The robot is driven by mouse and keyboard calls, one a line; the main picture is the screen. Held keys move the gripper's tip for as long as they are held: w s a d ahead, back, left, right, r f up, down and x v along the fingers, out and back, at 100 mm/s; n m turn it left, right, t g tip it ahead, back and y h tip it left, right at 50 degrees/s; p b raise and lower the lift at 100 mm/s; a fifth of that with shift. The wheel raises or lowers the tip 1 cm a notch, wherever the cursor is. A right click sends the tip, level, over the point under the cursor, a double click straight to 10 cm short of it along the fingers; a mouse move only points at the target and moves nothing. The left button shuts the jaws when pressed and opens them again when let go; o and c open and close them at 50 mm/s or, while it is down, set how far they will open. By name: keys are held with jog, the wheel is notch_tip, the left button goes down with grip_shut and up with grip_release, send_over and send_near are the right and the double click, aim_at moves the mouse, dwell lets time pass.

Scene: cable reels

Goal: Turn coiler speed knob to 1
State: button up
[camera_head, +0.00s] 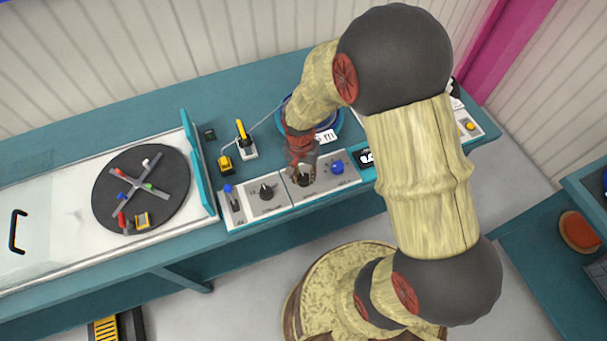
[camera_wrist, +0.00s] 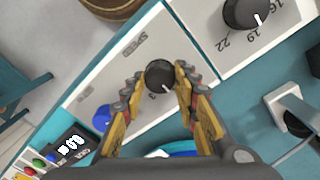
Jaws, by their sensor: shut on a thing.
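The coiler speed knob (camera_wrist: 158,74) is a black round knob on a grey panel marked SPEED, in the middle of the wrist view. A short white pointer mark shows on its lower edge, and the digits beside it are too small to read surely. My gripper (camera_wrist: 160,80) is shut on the knob, with one finger on each side of it. In the head view my gripper (camera_head: 302,168) reaches down onto the panel, and the knob (camera_head: 303,180) is partly hidden beneath it.
Another black knob (camera_wrist: 245,12), marked 16, 19 and 22, sits on the neighbouring panel. A blue button (camera_wrist: 102,117) is on the speed panel. A small display (camera_wrist: 70,143) stands nearby. A black turntable (camera_head: 120,205) and yellow-handled tool (camera_head: 241,130) are at left.

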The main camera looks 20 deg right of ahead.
aim_at(303, 179)
jog(key=shift+c, duration=0.9)
jog(key=shift+n, duration=0.3)
jog(key=n+p, duration=0.2)
jog(key=n, duration=0.2)
jog(key=shift+r+n, duration=0.1)
jog(key=shift+n, duration=0.2)
jog(key=n+p, duration=0.2)
jog(key=n, duration=0.4)
jog(key=shift+s+n+p, duration=0.1)
jog(key=shift+n+p, duration=0.2)
jog(key=shift+p, duration=0.1)
jog(key=o, duration=1)
jog(key=shift+o, duration=0.6)
notch_tip(303, 179, up, 12)
jog(key=shift+a, duration=0.2)
